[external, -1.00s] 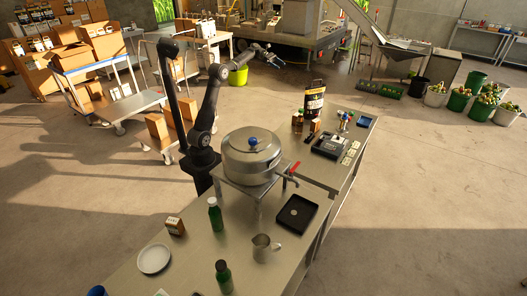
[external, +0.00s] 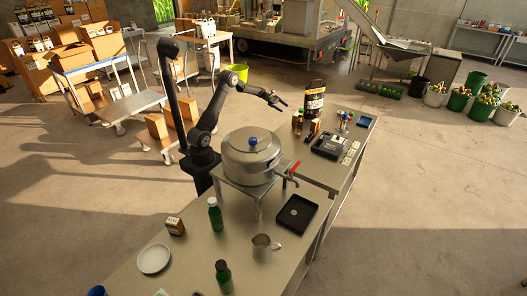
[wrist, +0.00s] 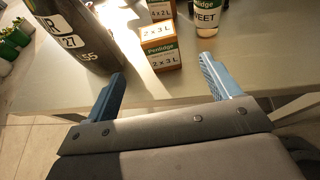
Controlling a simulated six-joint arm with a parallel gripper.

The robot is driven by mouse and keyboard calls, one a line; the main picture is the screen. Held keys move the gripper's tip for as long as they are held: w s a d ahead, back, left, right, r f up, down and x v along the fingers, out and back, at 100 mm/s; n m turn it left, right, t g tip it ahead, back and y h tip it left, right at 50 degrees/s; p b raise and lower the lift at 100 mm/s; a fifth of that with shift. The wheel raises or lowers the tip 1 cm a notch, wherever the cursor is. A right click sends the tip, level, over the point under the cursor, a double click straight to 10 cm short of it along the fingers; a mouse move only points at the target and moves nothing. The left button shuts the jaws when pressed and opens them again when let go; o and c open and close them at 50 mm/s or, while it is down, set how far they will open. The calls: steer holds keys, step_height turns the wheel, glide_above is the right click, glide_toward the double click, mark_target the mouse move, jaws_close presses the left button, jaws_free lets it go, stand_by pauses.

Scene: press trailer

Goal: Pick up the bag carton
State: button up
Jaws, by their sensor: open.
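Two small orange-brown cartons with white labels stand on the steel table in the wrist view. The front carton (wrist: 162,50) reads "2 x 3 L" and the rear carton (wrist: 160,10) reads "4 x 2 L"; I cannot tell for sure which is the bag carton. In the external view small brown cartons (external: 315,126) stand by the black container. Another small carton (external: 175,226) stands at the near left. My gripper (wrist: 162,70) is open and empty, its blue fingers apart, with the front carton ahead between them. In the external view my gripper (external: 282,104) hovers left of the black container.
A tall dark container (wrist: 75,35) with white markings stands left of the cartons. A large steel pot (external: 252,158) is on a stand near my arm. A scale-like device (external: 331,146) lies right of the cartons.

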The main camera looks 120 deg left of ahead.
glide_toward(297, 114)
steer(key=w+f, duration=0.1)
steer(key=w, duration=0.1)
steer(key=w+f, duration=0.2)
steer(key=shift+d+f, duration=0.15)
steer(key=shift+d, duration=0.05)
steer(key=shift+r+x, duration=0.2)
steer(key=shift+x, duration=2.55)
steer(key=shift+r, duration=0.1)
steer(key=c, duration=1.1)
steer(key=shift+c, duration=0.2)
